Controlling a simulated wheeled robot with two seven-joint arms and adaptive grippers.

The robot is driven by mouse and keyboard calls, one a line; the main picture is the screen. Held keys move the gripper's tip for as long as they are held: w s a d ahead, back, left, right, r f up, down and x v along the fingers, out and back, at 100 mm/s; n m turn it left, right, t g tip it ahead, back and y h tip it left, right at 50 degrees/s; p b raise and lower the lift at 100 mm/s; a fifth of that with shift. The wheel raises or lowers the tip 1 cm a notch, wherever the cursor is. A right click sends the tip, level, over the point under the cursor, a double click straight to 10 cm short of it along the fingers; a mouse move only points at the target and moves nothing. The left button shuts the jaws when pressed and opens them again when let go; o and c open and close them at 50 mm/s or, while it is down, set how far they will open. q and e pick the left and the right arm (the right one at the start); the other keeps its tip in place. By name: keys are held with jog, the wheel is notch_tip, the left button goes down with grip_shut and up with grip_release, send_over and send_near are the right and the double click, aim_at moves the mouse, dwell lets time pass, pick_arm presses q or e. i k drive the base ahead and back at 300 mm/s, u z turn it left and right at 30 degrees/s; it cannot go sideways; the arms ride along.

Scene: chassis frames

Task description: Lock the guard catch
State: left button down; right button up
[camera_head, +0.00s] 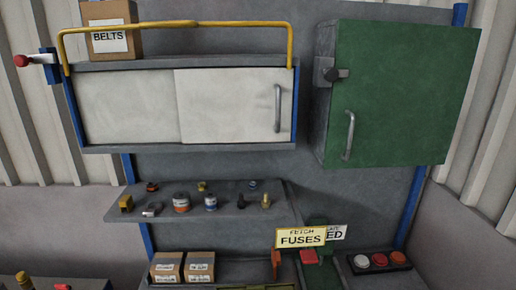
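A yellow tubular guard bar (180,24) runs along the top front of the grey wall cabinet and bends down at both ends. At its left end is what looks like the catch (45,60), a pale bar through a blue block, with a red knob (22,61) sticking out to the left. I cannot tell from this view whether the catch is engaged. The green cabinet (410,95) at right also has a small latch with a dark knob (341,73) at its left edge; its door looks closed. Neither of my grippers is in view.
The wall cabinet has white sliding panels (225,105) with a handle. A BELTS box (110,30) sits on top. A shelf (225,217) below holds several small parts. Lower down are a FUSES sign (300,237), two small boxes and a panel of round buttons (380,262).

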aim_at(20, 60)
jog(key=u, duration=1.2)
jog(key=i, duration=1)
jog(key=z, duration=0.4)
